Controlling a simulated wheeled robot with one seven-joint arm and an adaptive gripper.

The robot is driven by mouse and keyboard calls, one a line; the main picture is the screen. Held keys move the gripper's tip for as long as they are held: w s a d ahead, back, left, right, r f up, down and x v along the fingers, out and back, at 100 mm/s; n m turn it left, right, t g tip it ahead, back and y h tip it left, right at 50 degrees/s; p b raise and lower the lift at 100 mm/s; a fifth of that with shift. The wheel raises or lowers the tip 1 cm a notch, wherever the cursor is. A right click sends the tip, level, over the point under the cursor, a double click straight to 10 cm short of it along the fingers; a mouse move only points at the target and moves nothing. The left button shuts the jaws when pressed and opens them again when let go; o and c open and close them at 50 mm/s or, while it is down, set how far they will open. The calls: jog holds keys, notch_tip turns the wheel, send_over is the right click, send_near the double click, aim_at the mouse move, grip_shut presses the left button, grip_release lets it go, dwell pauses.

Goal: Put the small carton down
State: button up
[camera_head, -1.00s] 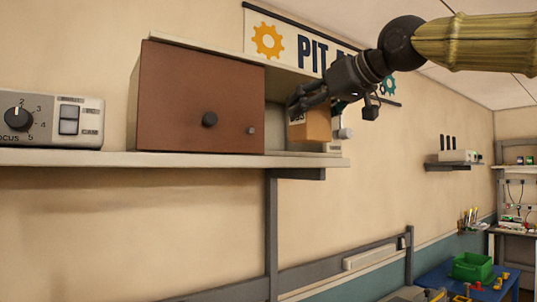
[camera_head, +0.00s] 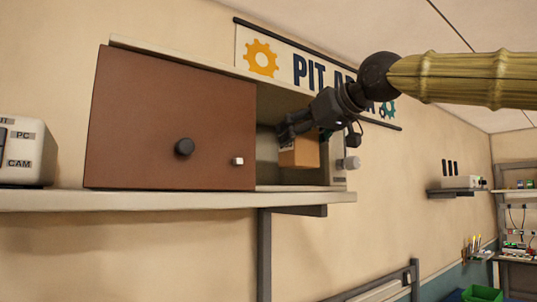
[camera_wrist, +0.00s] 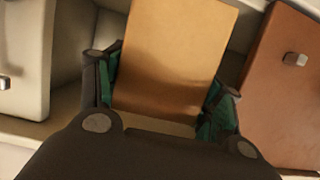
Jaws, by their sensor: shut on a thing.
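The small carton (camera_head: 300,152) is a light brown box. My gripper (camera_head: 291,128) is shut on it and holds it at the open right part of the wall cabinet. In the wrist view the carton (camera_wrist: 172,58) sits between the two green-padded fingers of my gripper (camera_wrist: 160,98). In the head view the carton appears a little above the cabinet floor (camera_head: 290,188); I cannot tell whether it touches anything inside. My gripper hides the carton's upper part in the head view.
A brown sliding door (camera_head: 165,120) with a dark round knob covers the cabinet's left part. The cabinet stands on a shelf (camera_head: 170,199). A control box (camera_head: 25,150) stands at the far left. A light knob (camera_head: 352,163) shows at the cabinet's right end.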

jog(key=p+x, duration=0.2)
jog(key=x, duration=0.2)
jog(key=p+x, duration=0.2)
jog(key=x, duration=0.2)
jog(key=r+p+x, duration=0.1)
jog(key=p+x, duration=0.1)
jog(key=x, duration=0.3)
jog(key=shift+w+a+r+p, duration=0.1)
jog(key=shift+w+p, duration=0.1)
jog(key=shift+p, duration=0.2)
jog(key=shift+s+d+f, duration=0.1)
jog(key=shift+d+f, duration=0.1)
jog(key=shift+f, duration=0.35)
jog(key=shift+a+f, duration=0.1)
jog(key=shift+a, duration=0.05)
jog(key=o, duration=1.2)
jog(key=shift+o, duration=0.2)
